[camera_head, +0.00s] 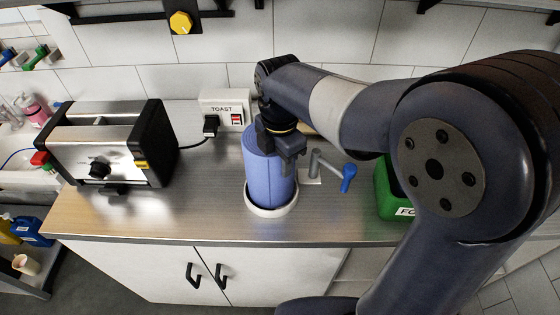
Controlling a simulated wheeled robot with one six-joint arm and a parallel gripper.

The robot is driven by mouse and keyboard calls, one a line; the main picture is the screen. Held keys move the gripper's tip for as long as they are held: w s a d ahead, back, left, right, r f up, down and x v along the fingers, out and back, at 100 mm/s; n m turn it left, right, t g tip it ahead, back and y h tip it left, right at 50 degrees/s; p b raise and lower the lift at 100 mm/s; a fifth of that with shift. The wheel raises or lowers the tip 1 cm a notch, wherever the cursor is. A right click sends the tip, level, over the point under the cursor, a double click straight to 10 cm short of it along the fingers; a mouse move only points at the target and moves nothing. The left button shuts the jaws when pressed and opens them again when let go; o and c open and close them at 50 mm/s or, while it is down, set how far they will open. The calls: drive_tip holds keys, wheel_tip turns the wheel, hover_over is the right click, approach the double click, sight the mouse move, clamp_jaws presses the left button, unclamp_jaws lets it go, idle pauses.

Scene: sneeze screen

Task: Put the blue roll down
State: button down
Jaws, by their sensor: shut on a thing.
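The blue roll (265,178) stands upright on the steel counter (185,215), its lower end at a round white base (272,209). I cannot tell whether its underside touches that base. My gripper (283,150) is at the top right of the roll, shut on it. The gripper and wrist hide part of the roll's upper right side.
A black and steel toaster (108,148) stands left, its cable running to a socket labelled TOAST (226,112). A grey post with a blue-ended crank (325,170) is close right of the roll. A green container (388,193) stands farther right. The counter's front edge is near.

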drive_tip(key=shift+f, duration=0.6)
drive_tip(key=c, duration=1)
unclamp_jaws()
drive_tip(key=shift+f, duration=0.1)
drive_tip(key=shift+c, duration=0.2)
wheel_tip(320, 180, up, 12)
drive_tip(key=shift+r, duration=0.2)
